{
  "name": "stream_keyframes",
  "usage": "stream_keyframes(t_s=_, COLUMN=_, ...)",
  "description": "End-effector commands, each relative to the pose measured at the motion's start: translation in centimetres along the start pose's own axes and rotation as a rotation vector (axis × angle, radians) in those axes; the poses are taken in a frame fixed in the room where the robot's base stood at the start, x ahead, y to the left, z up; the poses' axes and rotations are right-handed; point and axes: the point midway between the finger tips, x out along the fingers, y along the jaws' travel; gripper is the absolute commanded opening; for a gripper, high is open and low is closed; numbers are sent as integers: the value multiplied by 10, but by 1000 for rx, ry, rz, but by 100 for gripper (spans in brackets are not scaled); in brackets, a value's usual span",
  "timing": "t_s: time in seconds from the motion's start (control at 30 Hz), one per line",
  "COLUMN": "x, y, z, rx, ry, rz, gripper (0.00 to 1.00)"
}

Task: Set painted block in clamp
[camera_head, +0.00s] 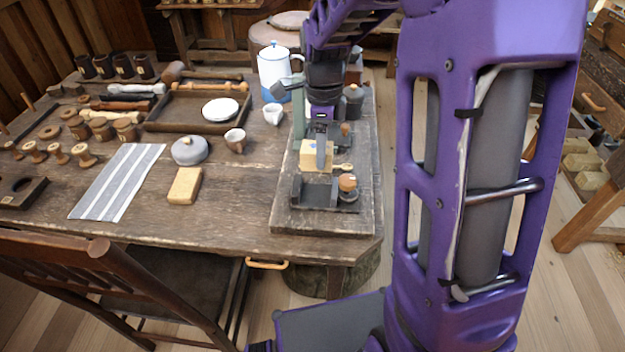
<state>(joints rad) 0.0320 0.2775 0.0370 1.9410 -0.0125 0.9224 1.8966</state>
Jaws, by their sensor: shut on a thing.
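My gripper (320,160) reaches down over the right part of the workbench, shut on the painted block (309,160). The block is pale yellow wood with a small blue mark on top. A finger covers part of it. The dark clamp (316,194) with a round wooden knob (347,183) sits on a raised board, just nearer the camera than the block. The block's lower edge appears close to the clamp's back; I cannot tell whether they touch or how high the block is.
A white-and-blue pot (274,66) stands behind. A chair (110,270) is at the front left.

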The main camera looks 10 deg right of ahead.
Motion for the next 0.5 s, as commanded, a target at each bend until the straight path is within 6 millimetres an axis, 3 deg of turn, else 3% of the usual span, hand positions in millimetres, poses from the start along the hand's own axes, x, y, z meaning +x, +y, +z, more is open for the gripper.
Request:
stream_keyframes(t_s=0.3, x=53, y=1, z=0, rx=-1, ry=1, rz=3, gripper=0)
stream_keyframes(t_s=0.5, x=68, y=0, z=0, rx=1, ry=1, rz=1, gripper=0)
